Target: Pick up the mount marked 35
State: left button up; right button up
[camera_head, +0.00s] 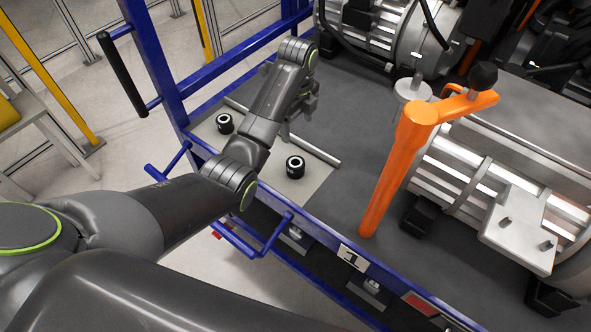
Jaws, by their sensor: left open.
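Two short black cylindrical mounts stand on a light grey plate (312,196) at the left end of the cart. One mount (225,123) is at the plate's far left. The other mount (295,167) is nearer and to the right, with a pale ring on top and small white marks on its side. The marks are too small to read, so I cannot tell which is 35. My left gripper (303,108) is open, above the plate and beyond the nearer mount, touching neither. Its fingers are partly hidden by its own wrist. My right gripper is out of view.
A grey bar (318,152) runs along the plate behind the nearer mount. An orange post with an arm (385,180) stands to the right, before the silver drive unit (470,165). The blue cart frame (165,75) rises at left. Grey deck between plate and post is clear.

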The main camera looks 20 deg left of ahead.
pick_arm(q)
notch_tip(320, 180, down, 4)
jog(key=b, duration=0.3)
jog(key=p, duration=0.1)
send_over(296, 162)
notch_tip(296, 162, down, 6)
jog(key=r, duration=0.1)
jog(key=f+p, duration=0.1)
jog(key=f, duration=0.1)
jog(key=s+f, duration=0.1)
jog(key=f, duration=0.2)
jog(key=shift+s+d+f+p, duration=0.15)
jog(key=shift+s+f+p, duration=0.05)
jog(key=shift+f+p, duration=0.2)
jog(key=shift+f, duration=0.45)
jog(key=c, duration=1.4)
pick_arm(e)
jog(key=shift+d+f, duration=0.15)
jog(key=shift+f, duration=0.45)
pick_arm(q)
jog(key=shift+r, duration=0.1)
